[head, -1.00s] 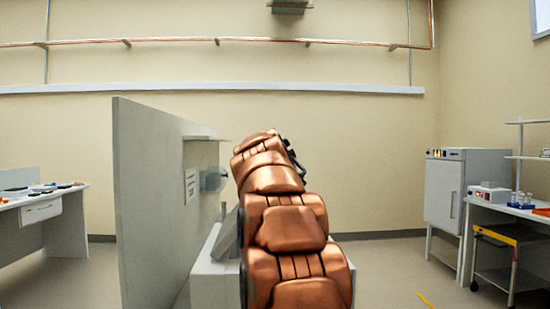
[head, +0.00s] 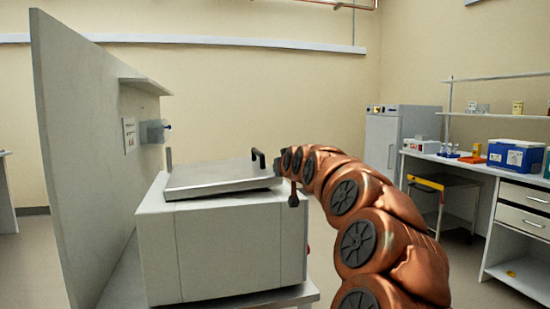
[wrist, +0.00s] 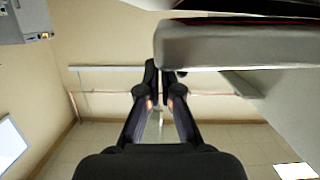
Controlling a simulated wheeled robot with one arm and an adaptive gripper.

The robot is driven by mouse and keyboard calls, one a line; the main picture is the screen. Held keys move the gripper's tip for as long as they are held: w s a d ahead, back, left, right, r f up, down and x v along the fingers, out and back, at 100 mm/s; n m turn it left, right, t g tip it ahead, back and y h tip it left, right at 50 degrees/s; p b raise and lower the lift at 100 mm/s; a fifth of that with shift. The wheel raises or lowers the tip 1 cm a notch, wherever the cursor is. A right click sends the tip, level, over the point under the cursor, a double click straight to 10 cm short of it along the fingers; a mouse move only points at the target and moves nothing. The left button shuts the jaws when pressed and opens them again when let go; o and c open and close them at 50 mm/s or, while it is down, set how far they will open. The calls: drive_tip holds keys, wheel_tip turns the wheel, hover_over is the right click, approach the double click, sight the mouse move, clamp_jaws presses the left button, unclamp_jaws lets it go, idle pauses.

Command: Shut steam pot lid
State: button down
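The steam pot (head: 225,245) is a light grey box in the head view, left of my arm. Its flat grey lid (head: 218,180) lies at a slight tilt over the top, with a dark gap under its right part. A dark handle (head: 258,158) stands at the lid's right side. In the wrist view a grey slab edge, seemingly the lid (wrist: 235,45), is close above and right of my gripper (wrist: 161,75). The fingers are drawn together, with nothing visible between them. In the head view my arm ends by the lid's right edge; contact there cannot be made out.
A tall grey partition (head: 85,150) with a small shelf stands left of the pot. Floor between pot and bench is open.

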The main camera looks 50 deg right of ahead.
sight(280, 180)
wheel_tip(280, 180, down, 2)
drive_tip(key=shift+s+d+f, duration=0.1)
drive_tip(key=shift+d, duration=0.05)
drive_tip(key=shift+f+m+b, duration=0.3)
drive_tip(key=shift+f+b, duration=0.1)
drive_tip(key=shift+f, duration=0.4)
drive_tip(key=shift+r, duration=0.6)
drive_tip(key=r, duration=0.1)
drive_tip(key=r+p, duration=0.1)
drive_tip(key=r, duration=0.2)
drive_tip(key=shift+s+r, duration=0.15)
drive_tip(key=shift+s, duration=0.25)
drive_tip(key=v, duration=0.9)
drive_tip(key=shift+r, duration=0.15)
